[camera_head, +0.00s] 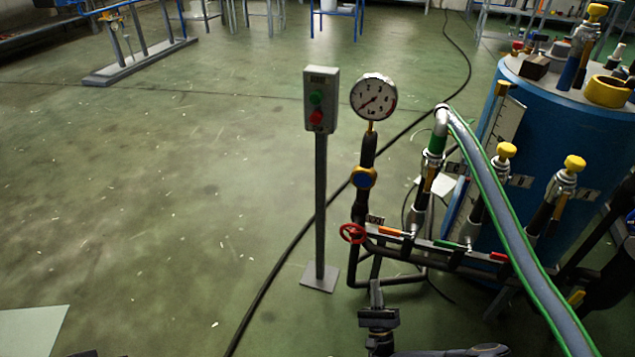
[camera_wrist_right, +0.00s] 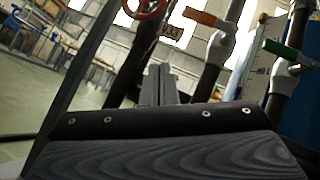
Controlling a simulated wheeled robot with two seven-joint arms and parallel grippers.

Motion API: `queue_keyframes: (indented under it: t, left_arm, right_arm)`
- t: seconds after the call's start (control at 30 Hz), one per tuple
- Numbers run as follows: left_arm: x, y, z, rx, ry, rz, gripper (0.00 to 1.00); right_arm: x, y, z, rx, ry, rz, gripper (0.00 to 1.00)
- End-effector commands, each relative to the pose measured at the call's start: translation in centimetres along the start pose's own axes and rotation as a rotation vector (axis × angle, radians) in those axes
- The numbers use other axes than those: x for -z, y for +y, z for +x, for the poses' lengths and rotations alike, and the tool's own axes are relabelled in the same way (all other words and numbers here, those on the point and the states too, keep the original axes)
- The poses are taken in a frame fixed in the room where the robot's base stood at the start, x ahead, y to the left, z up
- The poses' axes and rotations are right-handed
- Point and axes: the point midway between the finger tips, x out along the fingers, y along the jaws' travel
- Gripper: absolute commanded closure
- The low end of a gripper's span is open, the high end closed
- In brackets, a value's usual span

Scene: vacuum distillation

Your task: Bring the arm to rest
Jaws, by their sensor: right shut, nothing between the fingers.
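My right gripper (camera_head: 376,297) is at the bottom centre of the head view, in front of the pipe manifold and below the red handwheel (camera_head: 352,233). Its fingers are together and hold nothing. In the right wrist view the closed fingers (camera_wrist_right: 158,86) point toward the pipes, and the handwheel also shows at the top (camera_wrist_right: 146,6). The fingers appear apart from the pipes. My left gripper is not clearly visible in either view.
A control post with green and red buttons (camera_head: 320,100) and a pressure gauge (camera_head: 373,97) stand ahead. A blue tank (camera_head: 570,135) and a green-edged hose (camera_head: 510,225) occupy the right. Coloured valve levers line the manifold (camera_head: 450,262). The floor at left is open.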

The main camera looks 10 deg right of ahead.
Motion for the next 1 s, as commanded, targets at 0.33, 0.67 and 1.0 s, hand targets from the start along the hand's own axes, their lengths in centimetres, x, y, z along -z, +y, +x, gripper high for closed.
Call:
queue_keyframes:
  t: [0.33, 0.67, 1.0]
  left_arm:
    - [0.0, 0.0, 0.0, 0.000, 0.000, 0.000, 1.00]
    - [0.0, 0.0, 0.0, 0.000, 0.000, 0.000, 1.00]
    - [0.0, 0.0, 0.0, 0.000, 0.000, 0.000, 1.00]
  right_arm:
    - [-4.8, -0.8, 6.0, -0.210, -0.281, 0.088, 1.00]
    - [-19.8, -2.4, 11.9, -0.893, -0.848, 0.165, 1.00]
    - [-30.5, -7.6, 9.5, -1.570, -1.111, -0.137, 1.00]
